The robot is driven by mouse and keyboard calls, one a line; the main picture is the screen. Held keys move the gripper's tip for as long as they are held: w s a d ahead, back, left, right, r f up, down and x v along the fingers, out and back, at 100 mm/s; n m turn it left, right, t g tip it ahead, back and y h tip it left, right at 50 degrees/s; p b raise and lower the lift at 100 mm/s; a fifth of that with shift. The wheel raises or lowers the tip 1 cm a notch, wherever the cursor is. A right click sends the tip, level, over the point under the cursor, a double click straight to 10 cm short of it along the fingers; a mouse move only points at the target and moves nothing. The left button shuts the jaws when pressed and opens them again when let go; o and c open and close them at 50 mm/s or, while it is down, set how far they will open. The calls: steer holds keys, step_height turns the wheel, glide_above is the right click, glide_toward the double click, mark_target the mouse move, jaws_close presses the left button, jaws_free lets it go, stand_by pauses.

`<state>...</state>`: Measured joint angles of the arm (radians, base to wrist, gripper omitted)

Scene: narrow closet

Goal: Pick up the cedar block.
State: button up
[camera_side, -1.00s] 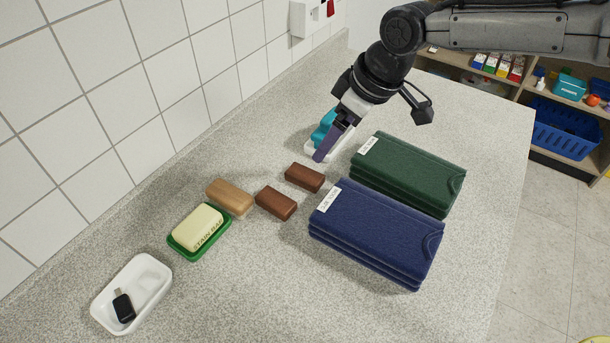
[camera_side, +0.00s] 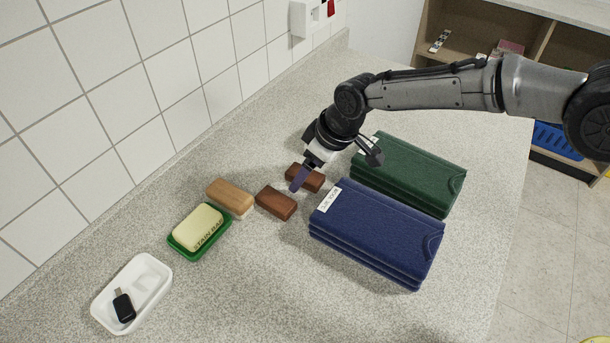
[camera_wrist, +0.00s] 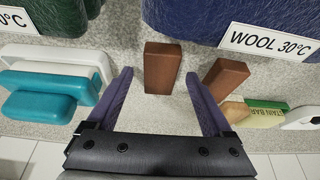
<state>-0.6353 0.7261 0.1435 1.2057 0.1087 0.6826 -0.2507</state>
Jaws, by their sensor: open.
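Three wooden blocks lie on the speckled counter, and none has a readable label. A far reddish-brown block (camera_side: 315,182) is partly hidden by my gripper in the side view. A similar reddish-brown block (camera_side: 276,203) lies nearer, and a lighter tan block (camera_side: 229,196) lies left of it. My gripper (camera_side: 298,183) is low by the far brown block. In the wrist view my open gripper (camera_wrist: 158,78) has that brown block (camera_wrist: 162,68) ahead, in line with the gap between its fingers. The other brown block (camera_wrist: 225,78) is to the right, outside the fingers.
A folded blue wool stack (camera_side: 375,235) and a green stack (camera_side: 410,172) lie close on the right. A stain bar (camera_side: 198,228) on a green dish and a white tray (camera_side: 150,283) are nearer left. A teal-and-white object (camera_wrist: 45,85) lies left in the wrist view.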

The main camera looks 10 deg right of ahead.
jaws_close()
stand_by(0.5)
